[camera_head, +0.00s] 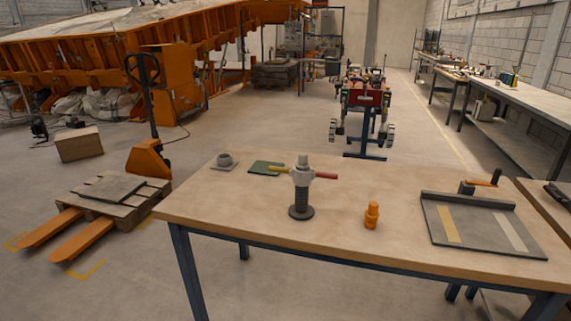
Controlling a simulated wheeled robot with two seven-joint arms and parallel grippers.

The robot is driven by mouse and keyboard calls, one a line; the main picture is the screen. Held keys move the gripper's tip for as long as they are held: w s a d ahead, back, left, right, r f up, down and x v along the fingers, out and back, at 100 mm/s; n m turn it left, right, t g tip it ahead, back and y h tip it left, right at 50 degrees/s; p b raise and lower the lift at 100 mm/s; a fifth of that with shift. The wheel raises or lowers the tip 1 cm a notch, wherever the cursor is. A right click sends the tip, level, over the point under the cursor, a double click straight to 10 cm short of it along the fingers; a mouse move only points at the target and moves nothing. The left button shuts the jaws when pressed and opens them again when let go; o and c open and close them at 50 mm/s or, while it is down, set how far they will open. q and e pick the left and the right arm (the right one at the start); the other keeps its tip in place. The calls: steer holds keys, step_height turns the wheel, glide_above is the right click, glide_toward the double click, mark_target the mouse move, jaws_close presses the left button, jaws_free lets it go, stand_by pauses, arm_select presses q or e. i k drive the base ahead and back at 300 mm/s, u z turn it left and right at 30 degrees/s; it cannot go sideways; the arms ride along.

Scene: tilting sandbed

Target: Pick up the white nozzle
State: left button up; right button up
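A pale grey-white fitting (302,176) sits on top of a dark upright post (301,203) with a round base, left of the table's middle. It is the whitest piece on the table, but I cannot tell for sure whether it is the nozzle. A red handle (326,175) sticks out to its right and a tan one (280,170) to its left. A small orange stepped piece (371,216) stands upright to the right of the post. Neither of my grippers is in view.
The wooden table (215,205) also holds a grey ring-shaped piece (225,159) on a small plate, a green mat (266,168) and a dark tray (478,226) with two strips. Bare tabletop lies around the post. A pallet jack (150,160) stands on the floor at left.

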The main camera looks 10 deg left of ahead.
mark_target(302, 164)
steer(key=u, duration=0.55)
steer(key=i, duration=1.5)
steer(key=z, duration=0.3)
